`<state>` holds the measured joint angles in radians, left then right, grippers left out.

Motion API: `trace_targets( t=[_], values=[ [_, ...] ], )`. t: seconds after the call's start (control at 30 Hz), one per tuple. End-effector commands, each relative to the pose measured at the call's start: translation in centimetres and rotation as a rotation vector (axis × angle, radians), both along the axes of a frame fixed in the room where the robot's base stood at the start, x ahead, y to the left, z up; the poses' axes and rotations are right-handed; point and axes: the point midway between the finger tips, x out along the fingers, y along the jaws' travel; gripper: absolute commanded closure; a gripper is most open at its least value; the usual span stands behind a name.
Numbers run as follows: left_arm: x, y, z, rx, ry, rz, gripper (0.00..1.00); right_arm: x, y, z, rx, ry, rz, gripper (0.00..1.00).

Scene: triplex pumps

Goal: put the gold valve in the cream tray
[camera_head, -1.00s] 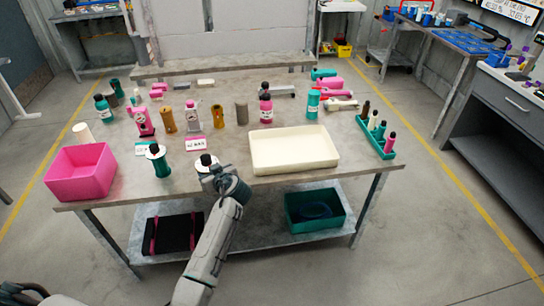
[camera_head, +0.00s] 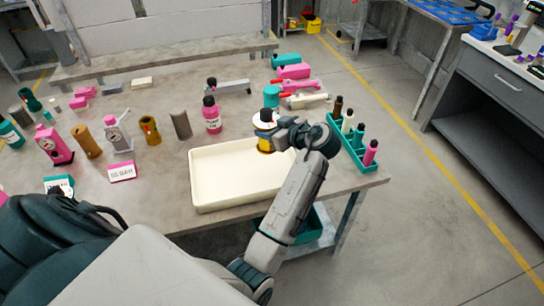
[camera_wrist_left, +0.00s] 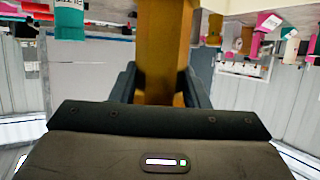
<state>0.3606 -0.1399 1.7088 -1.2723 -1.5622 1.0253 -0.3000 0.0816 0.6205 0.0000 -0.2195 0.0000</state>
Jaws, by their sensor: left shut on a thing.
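My forearm hides the tray's right front part. My right gripper is not in view.
A teal rack (camera_head: 345,142) with several small bottles stands right of the tray. A pink bottle (camera_head: 212,116) and a grey cylinder (camera_head: 181,124) stand behind it. A pink-edged label card (camera_head: 121,171) lies to the left.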

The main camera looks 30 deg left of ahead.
Motion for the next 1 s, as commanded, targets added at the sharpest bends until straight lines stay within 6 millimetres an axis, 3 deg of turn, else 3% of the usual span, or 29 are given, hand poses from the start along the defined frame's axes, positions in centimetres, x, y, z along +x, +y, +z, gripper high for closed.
trace_targets(
  t=[0.13, 0.33, 0.73, 1.0],
  values=[
    [-0.3, -0.1, -0.8, 0.000, 0.003, 0.016, 0.93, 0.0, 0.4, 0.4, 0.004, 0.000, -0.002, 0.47],
    [-0.4, -0.1, -4.4, 0.000, 0.004, 0.015, 0.93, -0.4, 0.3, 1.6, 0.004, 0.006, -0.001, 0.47],
    [-0.4, -0.1, -9.1, 0.000, 0.002, 0.015, 0.93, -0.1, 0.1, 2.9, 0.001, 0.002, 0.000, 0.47],
    [-0.3, -0.1, -9.8, -0.001, -0.002, 0.015, 0.93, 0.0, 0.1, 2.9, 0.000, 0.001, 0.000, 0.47]
  ],
)
